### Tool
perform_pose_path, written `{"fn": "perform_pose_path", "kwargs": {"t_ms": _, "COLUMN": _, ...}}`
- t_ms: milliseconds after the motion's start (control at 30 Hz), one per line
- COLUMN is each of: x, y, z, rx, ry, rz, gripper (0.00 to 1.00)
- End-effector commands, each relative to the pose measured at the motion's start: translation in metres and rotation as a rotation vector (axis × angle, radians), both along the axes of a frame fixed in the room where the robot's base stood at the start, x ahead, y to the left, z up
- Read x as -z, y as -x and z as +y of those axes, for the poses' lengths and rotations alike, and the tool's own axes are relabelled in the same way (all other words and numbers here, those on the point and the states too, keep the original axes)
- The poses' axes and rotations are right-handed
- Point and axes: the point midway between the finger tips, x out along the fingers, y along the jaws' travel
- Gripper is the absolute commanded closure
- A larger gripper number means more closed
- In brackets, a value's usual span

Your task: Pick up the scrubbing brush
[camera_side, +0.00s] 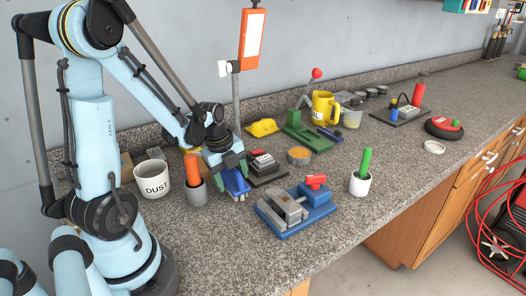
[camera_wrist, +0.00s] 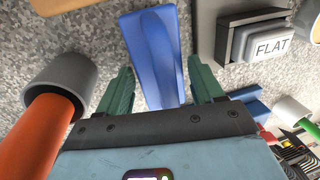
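In the side view the blue brush (camera_side: 235,182) is partly hidden by my gripper (camera_side: 233,172). In the wrist view my gripper (camera_wrist: 160,78) has its two green fingers apart, one on each side of the brush. Gaps show between the fingers and the blue body. The brush's near end is hidden behind my gripper's palm.
A grey cup with an orange handle (camera_side: 192,172) stands close on the left, by the white DUST bucket (camera_side: 153,178). A FLAT-labelled block (camera_wrist: 262,42) is close on the right. A vise on a blue base (camera_side: 296,208) and a white cup (camera_side: 360,184) stand farther right.

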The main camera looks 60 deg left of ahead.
Motion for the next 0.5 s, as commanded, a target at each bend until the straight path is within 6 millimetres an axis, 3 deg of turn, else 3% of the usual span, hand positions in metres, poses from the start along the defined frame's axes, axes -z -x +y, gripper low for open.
{"fn": "perform_pose_path", "kwargs": {"t_ms": 33, "x": -0.0001, "y": 0.0, "z": 0.0, "rx": 0.0, "ry": 0.0, "rz": 0.0, "gripper": 0.41}}
{"fn": "perform_pose_path", "kwargs": {"t_ms": 300, "x": -0.0002, "y": 0.0, "z": 0.0, "rx": 0.0, "ry": 0.0, "rz": 0.0, "gripper": 0.83}}
{"fn": "perform_pose_path", "kwargs": {"t_ms": 500, "x": -0.0004, "y": 0.0, "z": 0.0, "rx": 0.0, "ry": 0.0, "rz": 0.0, "gripper": 0.83}}
